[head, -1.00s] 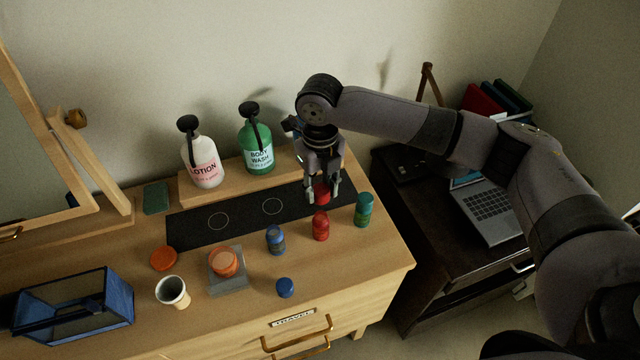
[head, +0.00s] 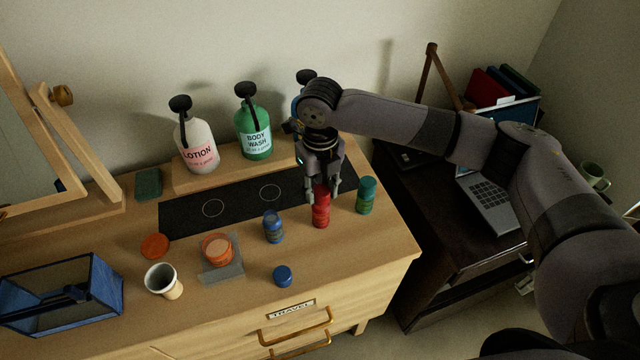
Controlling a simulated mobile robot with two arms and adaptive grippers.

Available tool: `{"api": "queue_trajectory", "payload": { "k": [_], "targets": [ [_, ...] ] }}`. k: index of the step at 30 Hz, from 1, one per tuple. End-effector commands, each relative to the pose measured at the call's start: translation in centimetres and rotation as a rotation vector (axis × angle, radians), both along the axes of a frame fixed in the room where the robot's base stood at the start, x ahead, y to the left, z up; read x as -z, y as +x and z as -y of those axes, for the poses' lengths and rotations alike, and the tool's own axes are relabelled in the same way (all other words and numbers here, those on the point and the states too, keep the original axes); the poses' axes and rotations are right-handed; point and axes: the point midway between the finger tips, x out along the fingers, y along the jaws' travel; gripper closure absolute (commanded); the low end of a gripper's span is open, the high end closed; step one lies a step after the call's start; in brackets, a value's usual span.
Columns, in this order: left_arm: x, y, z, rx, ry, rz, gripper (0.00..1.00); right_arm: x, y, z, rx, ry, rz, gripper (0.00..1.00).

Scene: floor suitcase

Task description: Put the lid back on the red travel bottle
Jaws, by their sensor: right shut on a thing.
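The red travel bottle (head: 321,217) stands upright on the dresser top, between a blue bottle and a green bottle. My right gripper (head: 322,190) is directly above it, pointing down, and is shut on the red lid (head: 321,193). The lid is at the top of the red bottle and appears to meet it; I cannot tell whether it is seated. The fingers partly hide the lid. My left gripper is not in view.
A blue bottle (head: 273,227) and a green bottle (head: 366,195) stand close on either side. A blue lid (head: 283,276), an orange jar (head: 217,250), an orange lid (head: 155,246) and a cup (head: 164,281) are nearer the front left. Pump bottles (head: 254,130) stand behind.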

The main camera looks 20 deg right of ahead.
Motion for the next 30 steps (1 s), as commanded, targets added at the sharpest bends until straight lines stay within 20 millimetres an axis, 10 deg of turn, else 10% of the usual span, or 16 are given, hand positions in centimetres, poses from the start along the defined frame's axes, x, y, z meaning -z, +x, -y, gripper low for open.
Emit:
{"api": "queue_trajectory", "payload": {
  "k": [30],
  "targets": [
    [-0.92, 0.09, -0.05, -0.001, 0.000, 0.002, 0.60, -0.10, 0.03, -0.02, 0.000, 0.000, -0.001, 0.78]
  ]
}}
